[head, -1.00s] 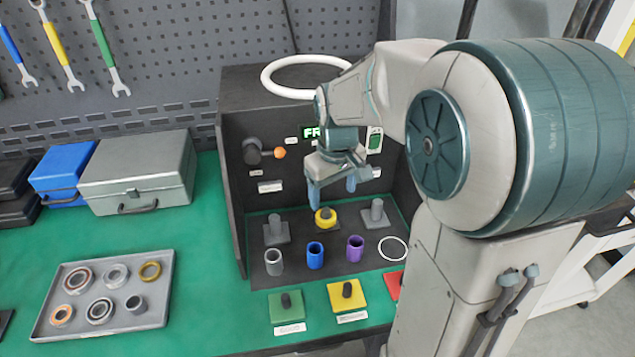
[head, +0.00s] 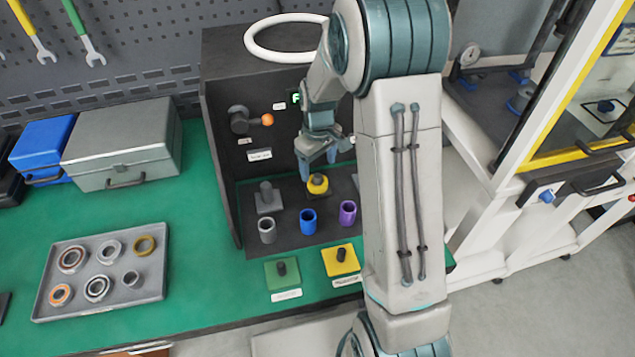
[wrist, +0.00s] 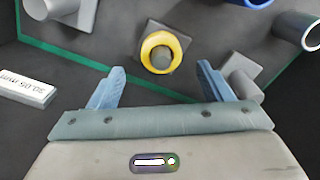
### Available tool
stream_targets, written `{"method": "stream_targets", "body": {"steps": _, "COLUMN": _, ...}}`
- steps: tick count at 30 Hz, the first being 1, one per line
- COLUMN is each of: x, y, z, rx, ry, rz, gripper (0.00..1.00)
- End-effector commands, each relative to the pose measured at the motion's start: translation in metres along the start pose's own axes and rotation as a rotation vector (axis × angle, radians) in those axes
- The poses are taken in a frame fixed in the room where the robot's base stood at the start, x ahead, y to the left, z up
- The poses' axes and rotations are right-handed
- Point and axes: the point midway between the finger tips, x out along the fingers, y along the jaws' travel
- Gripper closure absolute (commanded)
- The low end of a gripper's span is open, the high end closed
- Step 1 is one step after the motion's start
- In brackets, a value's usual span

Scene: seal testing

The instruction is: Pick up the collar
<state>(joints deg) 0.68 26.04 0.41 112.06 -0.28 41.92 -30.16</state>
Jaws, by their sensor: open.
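A yellow ring-shaped collar (head: 317,188) sits around a short grey post on the dark floor of the test box. In the wrist view the yellow collar (wrist: 147,52) lies just ahead of and between my fingertips, with the post's round end showing inside it. My gripper (head: 319,164) is open and empty, pointing down above the collar, apart from it. In the wrist view both blue fingers of my gripper (wrist: 160,72) are spread wide, one to each side of the collar. No finger visibly touches it.
Grey (head: 267,232), blue (head: 308,222) and purple (head: 347,213) sleeves stand in front of the collar. A bare grey post (head: 266,198) is to its left; another post (wrist: 243,80) shows near my right finger. The box's wall (head: 222,165) stands left. A parts tray (head: 150,297) lies farther left.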

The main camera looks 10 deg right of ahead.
Motion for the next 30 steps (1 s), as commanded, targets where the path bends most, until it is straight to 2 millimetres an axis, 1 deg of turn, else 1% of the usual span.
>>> {"method": "stream_targets", "body": {"steps": 5, "x": 0.013, "y": -0.001, "z": 0.000, "rx": 0.000, "ry": -0.004, "rz": -0.002, "gripper": 0.27}}
{"method": "stream_targets", "body": {"steps": 10, "x": 0.037, "y": -0.002, "z": -0.001, "rx": -0.001, "ry": -0.004, "rz": -0.002, "gripper": 0.27}}
{"method": "stream_targets", "body": {"steps": 13, "x": 0.048, "y": -0.002, "z": -0.002, "rx": 0.000, "ry": -0.002, "rz": -0.001, "gripper": 0.27}}
{"method": "stream_targets", "body": {"steps": 17, "x": 0.054, "y": -0.002, "z": -0.002, "rx": 0.000, "ry": 0.000, "rz": 0.000, "gripper": 0.27}}
{"method": "stream_targets", "body": {"steps": 23, "x": 0.054, "y": -0.002, "z": -0.002, "rx": 0.000, "ry": 0.001, "rz": 0.000, "gripper": 0.27}}
{"method": "stream_targets", "body": {"steps": 24, "x": 0.054, "y": -0.002, "z": -0.002, "rx": 0.000, "ry": 0.001, "rz": 0.000, "gripper": 0.39}}
{"method": "stream_targets", "body": {"steps": 26, "x": 0.054, "y": -0.002, "z": -0.002, "rx": 0.000, "ry": 0.001, "rz": 0.000, "gripper": 0.55}}
{"method": "stream_targets", "body": {"steps": 27, "x": 0.054, "y": -0.002, "z": -0.002, "rx": 0.000, "ry": 0.001, "rz": 0.000, "gripper": 0.66}}
{"method": "stream_targets", "body": {"steps": 29, "x": 0.054, "y": -0.002, "z": -0.002, "rx": 0.000, "ry": 0.001, "rz": 0.000, "gripper": 0.83}}
{"method": "stream_targets", "body": {"steps": 30, "x": 0.054, "y": -0.002, "z": -0.002, "rx": 0.000, "ry": 0.001, "rz": 0.000, "gripper": 0.86}}
